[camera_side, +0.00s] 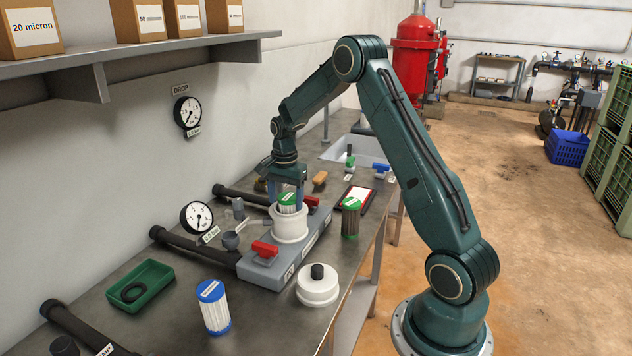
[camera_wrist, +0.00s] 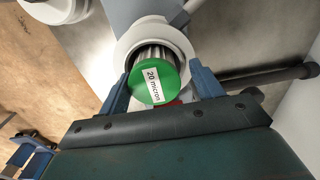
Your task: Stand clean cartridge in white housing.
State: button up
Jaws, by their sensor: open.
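A green-capped cartridge (camera_side: 288,200), with whitish pleats, stands in the white housing (camera_side: 290,226) with its top above the rim. In the wrist view its green cap (camera_wrist: 153,82) reads "20 micron", and the housing's white ring (camera_wrist: 128,45) surrounds its lower part. How deep it sits is hidden. My gripper (camera_side: 287,202) is open, pointing down over the housing. Its blue fingers (camera_wrist: 161,74) are on either side of the cap; light contact cannot be ruled out. A second green-capped cartridge (camera_side: 350,220), with brownish pleats, stands on the bench to the right.
A white lid (camera_side: 318,290) with a black knob and a blue-capped cartridge (camera_side: 214,308) stand in front. A green tray (camera_side: 152,283) holds a black ring. Red valve handles (camera_side: 265,249), pipes and a gauge (camera_side: 197,217) crowd the manifold. A sink (camera_side: 345,150) is behind.

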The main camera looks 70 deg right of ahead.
jog(key=shift+s+f+g, duration=0.3)
jog(key=shift+s+f, duration=0.25)
jog(key=shift+f, duration=0.15)
jog(key=shift+d+r, duration=0.1)
jog(key=shift+r, duration=0.7)
notch_tip(320, 180, up, 12)
jog(key=shift+w, duration=0.2)
